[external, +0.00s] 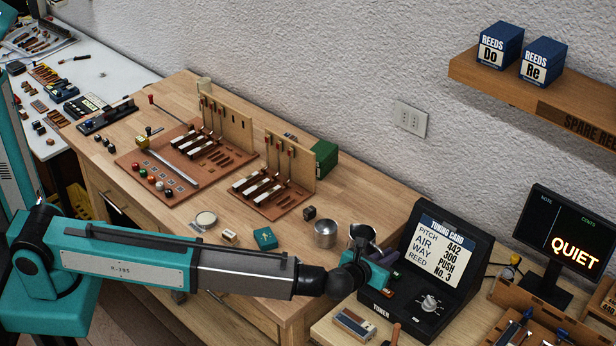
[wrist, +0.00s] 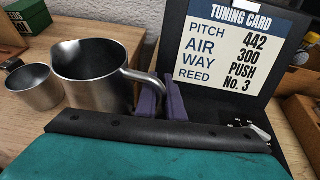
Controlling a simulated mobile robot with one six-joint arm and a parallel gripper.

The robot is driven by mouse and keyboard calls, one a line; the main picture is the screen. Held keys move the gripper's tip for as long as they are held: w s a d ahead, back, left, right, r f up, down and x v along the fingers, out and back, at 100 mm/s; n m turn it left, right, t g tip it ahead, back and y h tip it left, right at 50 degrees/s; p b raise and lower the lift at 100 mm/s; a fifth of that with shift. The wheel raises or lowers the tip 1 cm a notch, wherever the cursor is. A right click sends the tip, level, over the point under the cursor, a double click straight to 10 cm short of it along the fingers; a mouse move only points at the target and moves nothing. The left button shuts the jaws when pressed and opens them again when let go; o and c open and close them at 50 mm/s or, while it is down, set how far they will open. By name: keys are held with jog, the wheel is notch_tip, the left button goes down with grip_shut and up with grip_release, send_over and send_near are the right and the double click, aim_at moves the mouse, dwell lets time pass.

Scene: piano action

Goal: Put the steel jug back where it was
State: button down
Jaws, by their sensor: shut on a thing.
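The steel jug (wrist: 92,78) shows in the wrist view with its spout and handle, upright and seemingly empty. My gripper (wrist: 168,98) has its purple fingers shut on the jug's handle at the right side. In the external view the jug (external: 362,233) is partly hidden behind my gripper (external: 385,262), near the front right corner of the wooden bench and beside the tuner. A smaller steel cup (external: 325,234) stands on the bench to the left of the jug; it also shows in the wrist view (wrist: 33,88). Whether the jug's base touches a surface is hidden.
The black tuner with its tuning card (external: 438,262) stands close to the right of my gripper. Piano action models (external: 275,190) stand further back.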

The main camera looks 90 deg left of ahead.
jog(key=shift+r, duration=0.15)
notch_tip(320, 180, up, 12)
jog(key=a+n+g+y+b, duration=0.1)
jog(key=a+b, duration=0.2)
jog(key=a, duration=2.6)
jog(key=shift+f, duration=2.4)
jog(key=shift+f+p, duration=0.9)
jog(key=shift+f, duration=2.25)
jog(key=shift+f, duration=0.1)
